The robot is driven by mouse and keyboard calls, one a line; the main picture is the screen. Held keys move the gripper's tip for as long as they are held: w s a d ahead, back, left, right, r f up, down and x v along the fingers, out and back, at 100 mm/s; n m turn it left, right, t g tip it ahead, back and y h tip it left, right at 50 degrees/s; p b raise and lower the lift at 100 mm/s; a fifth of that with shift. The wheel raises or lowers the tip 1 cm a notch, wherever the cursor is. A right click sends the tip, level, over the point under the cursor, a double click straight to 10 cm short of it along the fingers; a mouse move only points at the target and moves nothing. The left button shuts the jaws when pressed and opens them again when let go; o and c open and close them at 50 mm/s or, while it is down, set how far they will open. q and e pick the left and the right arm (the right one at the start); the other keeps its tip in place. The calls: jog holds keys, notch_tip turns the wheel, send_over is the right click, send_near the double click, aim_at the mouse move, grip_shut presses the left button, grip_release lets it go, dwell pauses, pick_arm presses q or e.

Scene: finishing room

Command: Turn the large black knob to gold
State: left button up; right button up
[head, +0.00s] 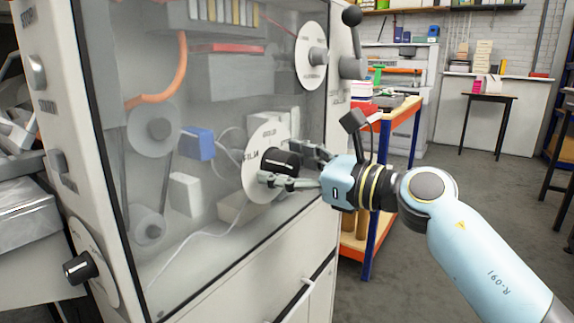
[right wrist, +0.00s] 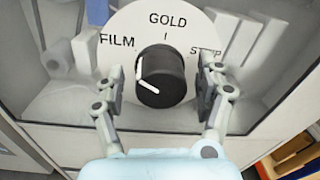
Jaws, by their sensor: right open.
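The large black knob (head: 279,162) stands on a round white dial (head: 262,140) on the front of the cabinet. In the right wrist view the knob (right wrist: 161,77) is centred below the word GOLD, with FILM to its left and STRIP, partly hidden, to its right. White marks on the knob lie on its left side, toward the FILM side rather than GOLD. My right gripper (head: 282,164) is open, with its fingers on opposite sides of the knob; the right wrist view shows gaps between the fingers and knob. My left gripper is out of view.
A smaller black knob (head: 78,267) is at the cabinet's lower left. Another dial (head: 312,56) and a black ball-ended lever (head: 351,17) are at the upper right. A blue-legged workbench (head: 400,118) stands behind my right arm. Open floor lies to the right.

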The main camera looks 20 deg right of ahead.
jog(key=c, duration=1.2)
jog(key=shift+r+m+p, duration=0.15)
jog(key=shift+m+p, duration=0.15)
jog(key=shift+p, duration=0.25)
jog(key=m+p, duration=0.8)
jog(key=p, duration=0.1)
jog(key=shift+w+d+r, duration=0.1)
jog(key=shift+d+r, duration=0.05)
jog(key=shift+f+m+g+p, duration=0.25)
jog(key=shift+m+g+p, duration=0.05)
jog(key=shift+m+p, duration=1.2)
jog(key=o, duration=1.2)
